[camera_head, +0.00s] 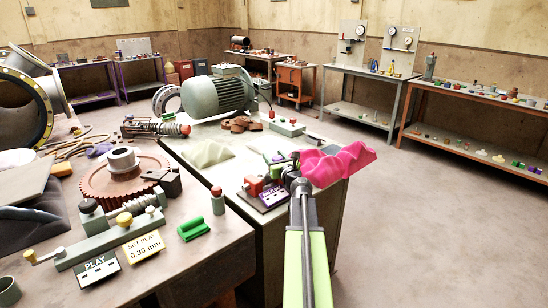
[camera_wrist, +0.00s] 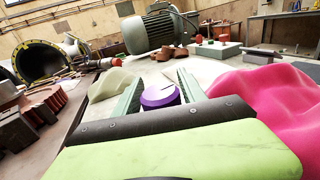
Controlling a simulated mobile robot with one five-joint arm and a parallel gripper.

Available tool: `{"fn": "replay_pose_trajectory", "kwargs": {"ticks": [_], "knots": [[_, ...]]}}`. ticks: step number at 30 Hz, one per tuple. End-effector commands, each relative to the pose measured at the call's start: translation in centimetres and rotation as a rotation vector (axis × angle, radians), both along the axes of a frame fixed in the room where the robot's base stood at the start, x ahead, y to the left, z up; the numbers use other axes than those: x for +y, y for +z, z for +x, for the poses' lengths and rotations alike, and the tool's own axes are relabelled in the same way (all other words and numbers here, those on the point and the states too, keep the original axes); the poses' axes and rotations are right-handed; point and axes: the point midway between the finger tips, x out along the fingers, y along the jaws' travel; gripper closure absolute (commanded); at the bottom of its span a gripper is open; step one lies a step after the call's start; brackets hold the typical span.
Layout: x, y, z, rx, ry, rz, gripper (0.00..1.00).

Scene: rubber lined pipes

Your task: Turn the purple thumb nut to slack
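The purple thumb nut (camera_wrist: 160,97), a short round knob, shows in the wrist view between the two fingers of my gripper (camera_wrist: 160,80). The green fingers stand apart, one on each side of the nut. The left finger looks very close to it; contact cannot be told. In the head view my gripper (camera_head: 297,183) is at the front right of the bench, and the nut cannot be made out there. A red block (camera_head: 253,187) and a dark label plate (camera_head: 273,195) sit just left of my gripper.
A bright pink lumpy mass (camera_head: 338,164) stands close on the right of my gripper. A pale lumpy mass (camera_head: 208,153) lies to the left, and a grey motor (camera_head: 219,94) behind. A green clip (camera_head: 193,229) and a red-topped post (camera_head: 217,200) are on the near bench.

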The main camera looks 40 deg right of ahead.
Motion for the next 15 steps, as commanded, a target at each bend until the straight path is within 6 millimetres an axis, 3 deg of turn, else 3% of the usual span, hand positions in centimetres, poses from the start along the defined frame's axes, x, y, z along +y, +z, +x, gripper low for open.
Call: {"fn": "replay_pose_trajectory", "kwargs": {"ticks": [1, 10, 15], "knots": [[-0.03, 0.0, -0.03, 0.0, 0.0, 0.0, 0.6], [-0.08, 0.0, -0.08, 0.0, -0.001, 0.0, 0.99], [-0.1, 0.0, -0.1, 0.0, 0.005, 0.0, 1.0]]}}
